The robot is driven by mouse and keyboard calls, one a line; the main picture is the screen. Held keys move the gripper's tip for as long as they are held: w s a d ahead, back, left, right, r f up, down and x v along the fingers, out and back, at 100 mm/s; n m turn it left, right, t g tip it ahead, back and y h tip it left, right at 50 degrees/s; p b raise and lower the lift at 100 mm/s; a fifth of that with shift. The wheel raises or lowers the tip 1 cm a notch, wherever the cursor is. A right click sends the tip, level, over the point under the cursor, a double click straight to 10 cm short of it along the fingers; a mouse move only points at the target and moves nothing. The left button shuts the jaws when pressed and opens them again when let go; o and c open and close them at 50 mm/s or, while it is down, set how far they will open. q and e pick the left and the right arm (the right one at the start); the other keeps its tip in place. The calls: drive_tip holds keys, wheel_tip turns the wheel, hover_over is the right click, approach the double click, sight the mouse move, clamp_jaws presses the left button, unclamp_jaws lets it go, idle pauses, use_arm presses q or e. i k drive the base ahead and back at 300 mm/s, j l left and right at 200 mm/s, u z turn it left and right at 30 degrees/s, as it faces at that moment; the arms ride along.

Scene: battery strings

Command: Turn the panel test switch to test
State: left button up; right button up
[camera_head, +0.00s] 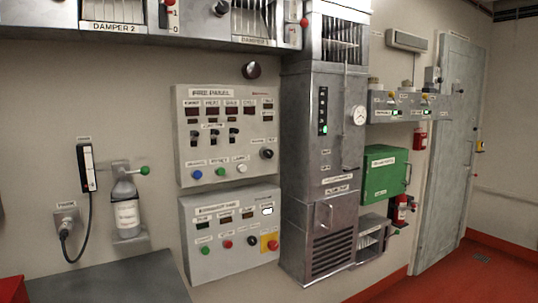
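The fire panel (222,177) is a pale box on the wall left of centre, with a row of dark displays on top. Several small black toggle switches (233,134) stand in its middle row. A black rotary knob (267,153) is at its lower right; its label and pointer are too small to read. I cannot tell from the labels which control is the test switch. Neither of my grippers is in view.
A second panel (232,262) below has buttons, a black knob and a red button on yellow. A tall grey cabinet (315,150) stands right of both. A bottle (126,206) hangs on the left wall above a grey surface (100,285). A green box (384,172) is farther right.

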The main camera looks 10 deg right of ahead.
sight(268, 153)
drive_tip(key=i+l+u, duration=0.1)
drive_tip(key=l, duration=0.25)
drive_tip(key=i+l, duration=0.3)
drive_tip(key=i+l+u, duration=0.15)
drive_tip(key=l, duration=0.25)
drive_tip(key=i+l+u, duration=0.1)
drive_tip(key=i+l, duration=0.3)
drive_tip(key=l, duration=0.35)
drive_tip(key=i+l+u, duration=0.15)
drive_tip(key=l, duration=0.2)
drive_tip(key=i+l+u, duration=0.1)
drive_tip(key=l, duration=0.3)
drive_tip(key=i+l, duration=0.2)
drive_tip(key=l, duration=0.25)
drive_tip(key=j+u, duration=0.05)
